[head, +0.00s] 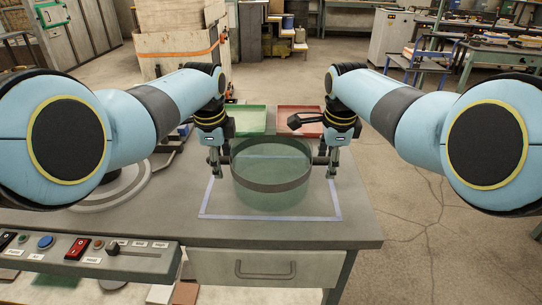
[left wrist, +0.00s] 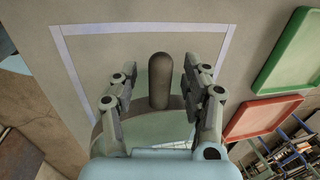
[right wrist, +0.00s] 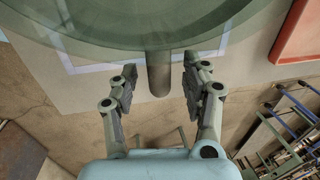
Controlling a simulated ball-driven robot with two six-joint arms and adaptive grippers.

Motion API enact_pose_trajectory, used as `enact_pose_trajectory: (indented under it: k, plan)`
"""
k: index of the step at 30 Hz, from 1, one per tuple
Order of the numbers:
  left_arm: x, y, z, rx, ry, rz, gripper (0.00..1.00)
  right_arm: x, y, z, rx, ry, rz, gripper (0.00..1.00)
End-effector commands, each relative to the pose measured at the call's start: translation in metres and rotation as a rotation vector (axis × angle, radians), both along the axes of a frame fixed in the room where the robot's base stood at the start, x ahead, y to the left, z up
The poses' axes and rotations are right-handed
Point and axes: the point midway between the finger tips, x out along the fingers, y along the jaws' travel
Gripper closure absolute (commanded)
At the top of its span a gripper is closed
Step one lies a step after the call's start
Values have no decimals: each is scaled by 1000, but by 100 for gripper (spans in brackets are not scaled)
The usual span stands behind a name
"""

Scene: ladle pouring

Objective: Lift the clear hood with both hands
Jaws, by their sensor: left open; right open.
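A short dark handle sticks out from each side. My left gripper (head: 216,168) is at the hood's left side; in the left wrist view the left handle (left wrist: 160,80) lies between its open fingers. My right gripper (head: 331,168) is at the right side; in the right wrist view the right handle (right wrist: 159,75) lies between its open fingers. No finger visibly closes on a handle.
A green tray (head: 250,120) and a red tray (head: 300,120) lie behind the hood. A control panel (head: 90,250) with switches is at the front left of the bench. A round grey ring (head: 108,203) lies at left. The bench's right edge is close to my right gripper.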

Motion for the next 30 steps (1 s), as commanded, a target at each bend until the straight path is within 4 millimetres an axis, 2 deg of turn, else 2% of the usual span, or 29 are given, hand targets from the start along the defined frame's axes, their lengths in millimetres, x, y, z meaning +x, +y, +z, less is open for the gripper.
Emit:
enact_pose_trajectory:
  k: [4, 5, 15, 30]
  plan:
    - [0, 0, 0, 0, 0, 0, 52, 0, 0, 0, 0, 0, 0, 52]
    - [0, 0, 0, 0, 0, 0, 55, 0, 0, 0, 0, 0, 0, 55]
    - [0, 0, 0, 0, 0, 0, 99, 0, 0, 0, -1, 0, 0, 99]
    - [0, 0, 1, 0, -1, 0, 100, 0, 0, 1, -1, -1, 0, 100]
